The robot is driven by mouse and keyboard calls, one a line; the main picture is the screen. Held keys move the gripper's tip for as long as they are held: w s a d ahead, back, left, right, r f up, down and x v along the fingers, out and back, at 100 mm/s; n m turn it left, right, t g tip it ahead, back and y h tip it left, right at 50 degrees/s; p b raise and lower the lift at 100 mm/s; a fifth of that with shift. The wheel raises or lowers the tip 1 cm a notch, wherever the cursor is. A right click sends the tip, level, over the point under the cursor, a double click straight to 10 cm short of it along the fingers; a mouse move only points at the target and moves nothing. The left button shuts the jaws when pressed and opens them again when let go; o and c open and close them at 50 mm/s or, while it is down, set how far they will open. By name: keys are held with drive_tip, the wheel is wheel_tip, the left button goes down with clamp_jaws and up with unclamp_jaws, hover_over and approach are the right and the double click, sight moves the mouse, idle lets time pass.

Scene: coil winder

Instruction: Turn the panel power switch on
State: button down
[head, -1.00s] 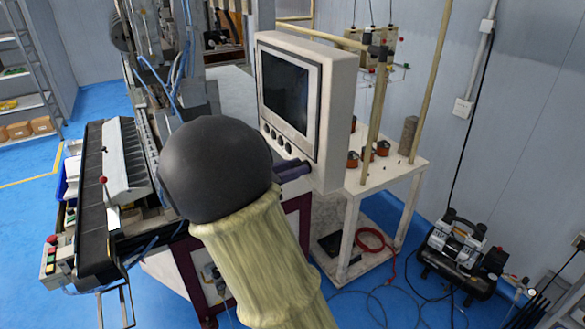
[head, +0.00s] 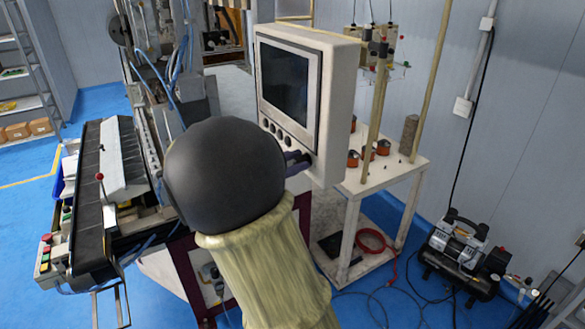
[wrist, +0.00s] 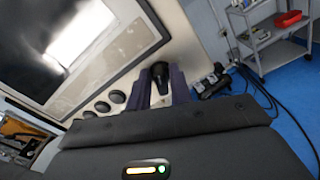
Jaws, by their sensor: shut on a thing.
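The control panel (head: 336,110) is a pale box with a dark screen and a row of round black knobs (head: 272,129) under it. In the wrist view, one black knob, apparently the power switch (wrist: 160,70), is at the end of the row. My gripper (wrist: 162,88) has its two dark purple fingers on either side of this knob and is shut on it. In the head view, my gripper (head: 298,162) reaches the panel's lower right corner, and my dark wrist hides most of the fingers. The knob's on or off marking cannot be read.
A white table (head: 405,170) with orange-and-black spools stands behind the panel. A compressor (head: 463,255) sits on the blue floor at right. The winder's long black bed (head: 100,190) is at left. A grey shelf cart (wrist: 268,35) shows in the wrist view.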

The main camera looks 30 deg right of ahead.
drive_tip(key=shift+s+f+m+b, duration=0.1)
drive_tip(key=shift+f+m+b, duration=0.05)
drive_tip(key=shift+m+b, duration=2.15)
drive_tip(key=shift+s+f+m+b, duration=0.1)
drive_tip(key=shift+f+m+b, duration=0.1)
drive_tip(key=shift+m+b, duration=2.15)
drive_tip(key=shift+s+f+m+b, duration=0.1)
drive_tip(key=shift+f+m+b, duration=0.05)
drive_tip(key=shift+m+b, duration=2.15)
drive_tip(key=shift+r+n+b, duration=0.1)
drive_tip(key=shift+n+b, duration=0.15)
drive_tip(key=shift+b, duration=0.1)
drive_tip(key=c, duration=1.5)
unclamp_jaws()
drive_tip(key=shift+w, duration=0.1)
drive_tip(key=shift+o, duration=0.2)
drive_tip(key=shift+a, duration=0.15)
